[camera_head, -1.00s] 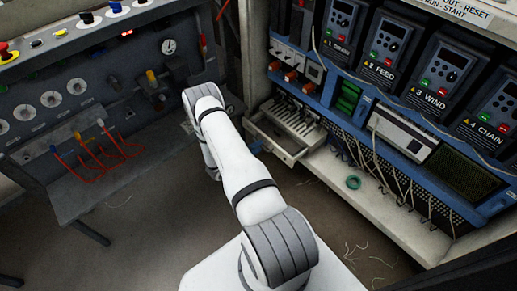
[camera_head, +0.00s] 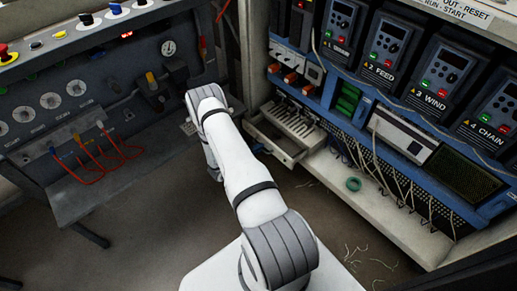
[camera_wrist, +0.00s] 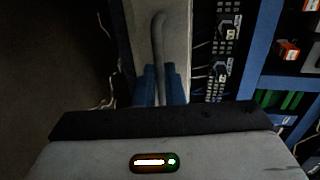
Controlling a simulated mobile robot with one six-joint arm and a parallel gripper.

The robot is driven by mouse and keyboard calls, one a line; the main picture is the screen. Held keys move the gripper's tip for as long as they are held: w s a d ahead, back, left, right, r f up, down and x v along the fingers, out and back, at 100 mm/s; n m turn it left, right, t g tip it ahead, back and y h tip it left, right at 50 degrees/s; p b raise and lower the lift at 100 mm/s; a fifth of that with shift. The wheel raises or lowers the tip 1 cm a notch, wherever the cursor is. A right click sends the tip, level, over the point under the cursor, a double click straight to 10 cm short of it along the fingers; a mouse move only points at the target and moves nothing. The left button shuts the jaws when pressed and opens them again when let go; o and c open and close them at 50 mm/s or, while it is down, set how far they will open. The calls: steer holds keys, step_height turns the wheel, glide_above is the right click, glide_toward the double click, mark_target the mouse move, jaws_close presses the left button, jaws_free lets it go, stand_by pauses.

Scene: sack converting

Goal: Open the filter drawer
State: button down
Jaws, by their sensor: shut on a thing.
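The filter drawer (camera_head: 278,153) stands pulled partly out of the lower left of the pale cabinet in the head view. Its pale front faces down and left, and a white ribbed insert shows inside. In the wrist view a grey curved bar handle (camera_wrist: 159,35) runs along the pale drawer front (camera_wrist: 178,22). My gripper (camera_wrist: 160,74) has its blue fingers on either side of the handle's near end and is shut on it.
The cabinet holds a row of drives (camera_head: 385,45) above a blue frame. A green ring (camera_head: 353,184) lies on its lower ledge, with hanging wires nearby. A grey control bench (camera_head: 75,185) stands left. Open floor lies between, with loose strands.

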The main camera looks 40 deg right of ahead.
steer(key=shift+v, duration=0.8)
steer(key=c, duration=1.5)
jaws_free()
steer(key=shift+f, duration=0.15)
steer(key=shift+c, duration=0.2)
steer(key=p+v, duration=0.2)
steer(key=v, duration=0.5)
steer(key=shift+a, duration=0.4)
